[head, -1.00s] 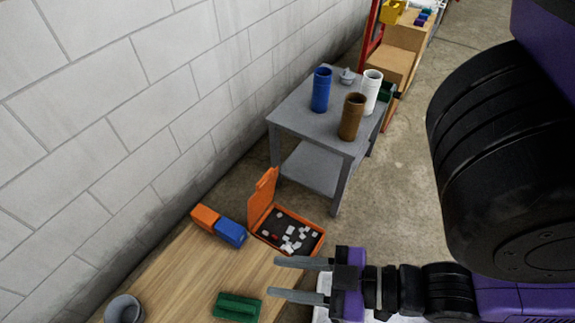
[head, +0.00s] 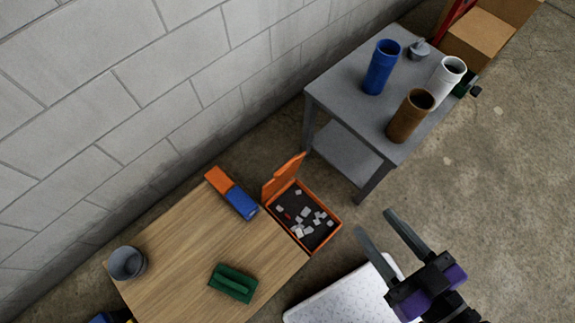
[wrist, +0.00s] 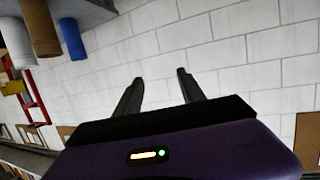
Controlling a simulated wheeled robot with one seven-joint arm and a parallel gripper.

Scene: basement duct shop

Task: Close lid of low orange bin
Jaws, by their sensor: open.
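Small white pieces and a red one lie on the dark inside of the bin. My gripper (head: 382,228) is open and empty, to the right of the bin and apart from it. In the wrist view my gripper's fingers (wrist: 159,85) are spread in front of the white block wall; the bin is not in that view.
The wooden table (head: 190,255) holds an orange and blue block (head: 232,193), a green block (head: 232,283) and a grey cup (head: 127,263). A grey side table (head: 345,95) carries blue, brown and white cylinders. A white speckled pad (head: 345,297) lies below my gripper. Floor is clear at right.

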